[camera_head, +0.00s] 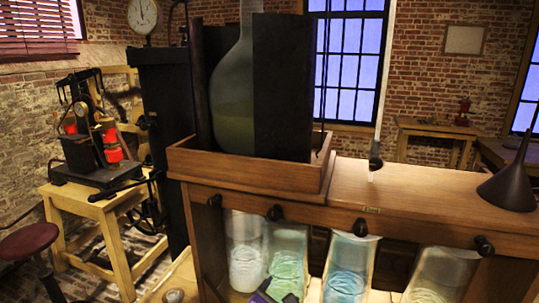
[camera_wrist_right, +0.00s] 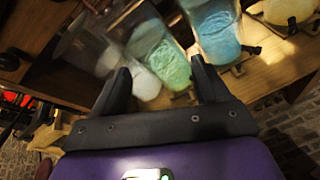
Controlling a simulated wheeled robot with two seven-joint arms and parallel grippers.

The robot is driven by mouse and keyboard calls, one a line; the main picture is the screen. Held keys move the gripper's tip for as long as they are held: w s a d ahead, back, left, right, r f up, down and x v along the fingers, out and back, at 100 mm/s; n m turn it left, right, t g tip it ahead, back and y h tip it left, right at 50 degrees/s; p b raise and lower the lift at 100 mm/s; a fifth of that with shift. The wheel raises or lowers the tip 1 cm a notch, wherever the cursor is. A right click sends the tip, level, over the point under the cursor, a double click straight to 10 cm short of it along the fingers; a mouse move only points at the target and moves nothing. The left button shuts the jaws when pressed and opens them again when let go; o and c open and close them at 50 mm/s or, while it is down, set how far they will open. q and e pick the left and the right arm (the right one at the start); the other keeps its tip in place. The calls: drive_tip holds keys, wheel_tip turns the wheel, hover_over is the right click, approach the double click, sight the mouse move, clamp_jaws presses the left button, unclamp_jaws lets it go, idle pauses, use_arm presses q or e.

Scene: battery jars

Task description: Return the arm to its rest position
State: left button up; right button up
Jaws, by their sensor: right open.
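My right gripper (camera_head: 275,291) shows only in part at the bottom edge of the head view, in front of the green jar. In the right wrist view my right gripper (camera_wrist_right: 161,68) is open, with its two dark fingers wide apart. The jar with white contents (camera_wrist_right: 143,82) and the jar with green contents (camera_wrist_right: 165,60) appear beyond and between the fingers. Nothing is clearly held; any contact with the jars cannot be told. My left gripper is in neither view.
Glass jars with white (camera_head: 246,266), green (camera_head: 286,270), blue (camera_head: 346,281) and pale (camera_head: 428,295) contents stand under the wooden bench top (camera_head: 410,190). Dark knobs line its front edge. A big flask (camera_head: 234,95) and a dark funnel (camera_head: 509,182) stand on top.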

drive_tip(key=s+d+f+m+g+y, duration=0.1)
drive_tip(key=s+d+f+m+g, duration=0.2)
drive_tip(key=f, duration=0.6)
drive_tip(key=s+d+f+m+g, duration=0.1)
drive_tip(key=s+d+f+g, duration=0.2)
drive_tip(key=f, duration=0.7)
drive_tip(key=s+f+m+g+y, duration=0.3)
drive_tip(key=s+f+m+y, duration=0.1)
drive_tip(key=s+f+m, duration=0.5)
drive_tip(key=s+d+f+m+g+y, duration=0.1)
drive_tip(key=s+f+m+g+y, duration=0.2)
drive_tip(key=s+f+m, duration=0.6)
wheel_tip(320, 180, down, 4)
drive_tip(key=m+y, duration=0.1)
drive_tip(key=m, duration=0.6)
drive_tip(key=shift+d+m+g, duration=0.15)
drive_tip(key=shift+m+g, duration=0.25)
drive_tip(key=shift+s+f, duration=0.1)
